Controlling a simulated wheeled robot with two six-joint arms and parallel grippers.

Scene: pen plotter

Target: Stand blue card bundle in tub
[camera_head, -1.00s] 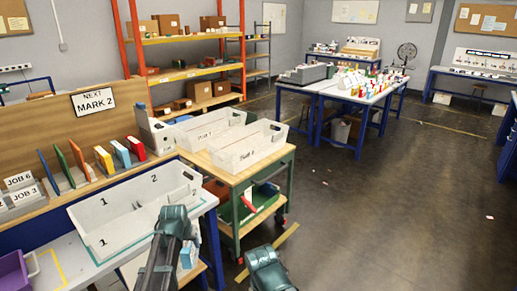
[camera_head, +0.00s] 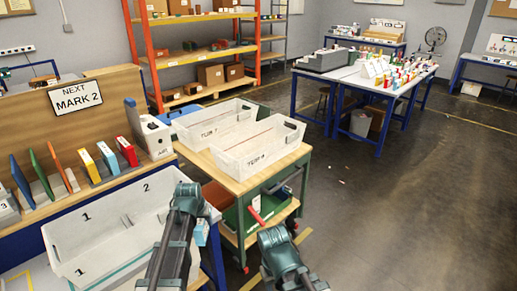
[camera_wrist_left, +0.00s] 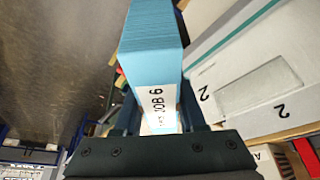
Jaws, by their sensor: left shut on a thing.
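The light blue card bundle (camera_wrist_left: 152,52) fills the middle of the left wrist view, with a white label reading JOB 6. My left gripper (camera_wrist_left: 157,112) is shut on it, a finger on each side. A blue patch of the bundle (camera_head: 202,232) shows beside my left arm in the head view; the arm hides the fingers there. Two pale tubs stand on the wooden-topped cart: a rear tub (camera_head: 178,127) and a front tub (camera_head: 230,163). The bundle is apart from both tubs, nearer to me. My right arm shows at lower right; its fingers are not visible.
A white two-compartment tray (camera_head: 60,235) marked 1 and 2 lies left of my left arm; it also shows in the wrist view (camera_wrist_left: 222,92). Upright coloured cards stand in a rack behind it. Open floor (camera_head: 400,210) lies right of the cart.

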